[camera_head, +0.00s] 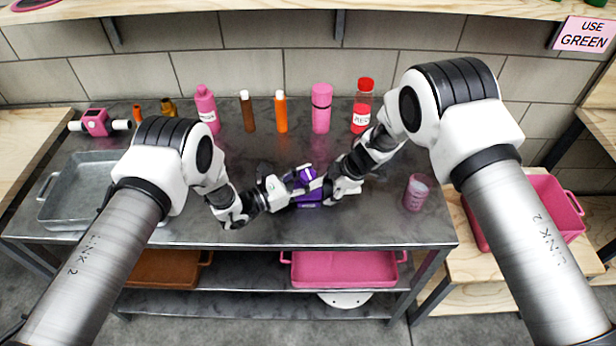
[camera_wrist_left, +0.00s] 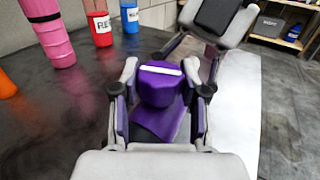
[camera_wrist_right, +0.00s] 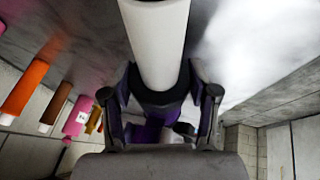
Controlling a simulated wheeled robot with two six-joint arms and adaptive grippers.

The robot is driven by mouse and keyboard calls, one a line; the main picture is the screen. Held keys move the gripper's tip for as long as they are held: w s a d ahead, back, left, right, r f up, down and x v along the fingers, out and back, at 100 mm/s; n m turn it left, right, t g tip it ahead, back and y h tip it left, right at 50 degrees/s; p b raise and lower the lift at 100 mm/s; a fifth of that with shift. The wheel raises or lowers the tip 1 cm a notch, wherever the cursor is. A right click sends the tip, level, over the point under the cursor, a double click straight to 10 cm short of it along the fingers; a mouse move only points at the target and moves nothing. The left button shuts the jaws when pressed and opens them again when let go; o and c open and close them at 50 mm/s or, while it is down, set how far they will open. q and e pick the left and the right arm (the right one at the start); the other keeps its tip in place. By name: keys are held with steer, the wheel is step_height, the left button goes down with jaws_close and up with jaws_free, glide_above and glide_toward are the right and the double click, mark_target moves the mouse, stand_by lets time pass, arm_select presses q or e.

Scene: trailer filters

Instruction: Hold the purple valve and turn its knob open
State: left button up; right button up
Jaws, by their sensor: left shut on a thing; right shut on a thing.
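The purple valve (camera_head: 308,199) is held just above or on the dark metal table, between my two grippers. My left gripper (camera_head: 284,192) is shut on it from the left. In the left wrist view, its faceted purple knob (camera_wrist_left: 160,84) with a white bar shows between the fingers, with a flat purple part below. My right gripper (camera_head: 330,187) is shut on the valve from the right. In the right wrist view, a white pipe end (camera_wrist_right: 157,45) points towards the camera, with purple between the fingers. The fingers partly hide the valve, so exact contacts are unclear.
Several bottles stand along the table's back, including a pink bottle (camera_head: 321,108) and a red one (camera_head: 362,105). A pink valve (camera_head: 97,122) and a grey tray (camera_head: 60,211) are at left. A pink cup (camera_head: 416,193) stands right. The table front (camera_head: 330,232) is clear.

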arm_select(q)
steer(key=n+t+y, duration=0.2)
steer(key=n+t, duration=0.1)
steer(key=shift+s+d+t+y, duration=0.1)
steer(key=shift+d+t+y, duration=0.15)
steer(key=shift+t+y, duration=0.15)
steer(key=shift+a+n+t+y, duration=0.1)
steer(key=shift+n+t+y, duration=0.6)
steer(key=shift+y, duration=0.2)
steer(key=o, duration=1.2)
steer(key=v, duration=1.2)
